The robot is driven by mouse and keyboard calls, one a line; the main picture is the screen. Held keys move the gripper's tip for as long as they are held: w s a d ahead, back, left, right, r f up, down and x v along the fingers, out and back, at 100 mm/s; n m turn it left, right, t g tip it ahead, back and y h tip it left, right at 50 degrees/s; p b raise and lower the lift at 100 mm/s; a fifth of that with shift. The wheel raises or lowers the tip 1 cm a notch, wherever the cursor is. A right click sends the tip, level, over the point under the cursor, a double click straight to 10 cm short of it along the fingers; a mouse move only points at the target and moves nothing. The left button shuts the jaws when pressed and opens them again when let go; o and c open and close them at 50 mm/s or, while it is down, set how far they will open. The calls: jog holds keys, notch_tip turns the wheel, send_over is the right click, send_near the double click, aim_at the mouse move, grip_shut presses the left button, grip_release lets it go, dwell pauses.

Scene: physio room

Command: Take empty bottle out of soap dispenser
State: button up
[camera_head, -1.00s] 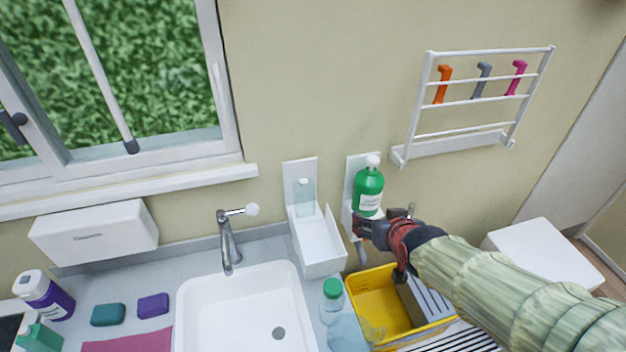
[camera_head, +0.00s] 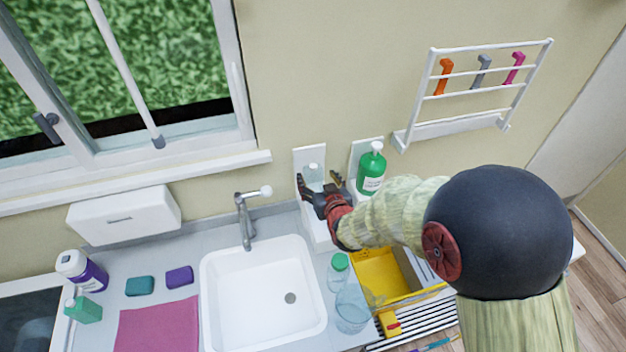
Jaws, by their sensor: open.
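The soap dispenser (camera_head: 304,158) is a white wall holder to the right of the tap, with a clear, empty-looking bottle (camera_head: 313,172) upright in it. My gripper (camera_head: 320,181) is open in front of this bottle, with its fingers spread to either side in the picture. The gripper covers the lower bottle and much of the holder, and I cannot tell whether it touches the bottle.
A white sink (camera_head: 225,290) with a tap (camera_head: 243,220) lies to the left. Below my arm stand a clear green-capped bottle (camera_head: 339,272), a clear beaker (camera_head: 352,310) and a yellow crate (camera_head: 380,270). A white rack (camera_head: 462,127) hangs at the upper right.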

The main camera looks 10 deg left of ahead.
jog(key=shift+x, duration=2.45)
jog(key=shift+s+f, duration=0.1)
jog(key=shift+c, duration=1.3)
jog(key=c, duration=1)
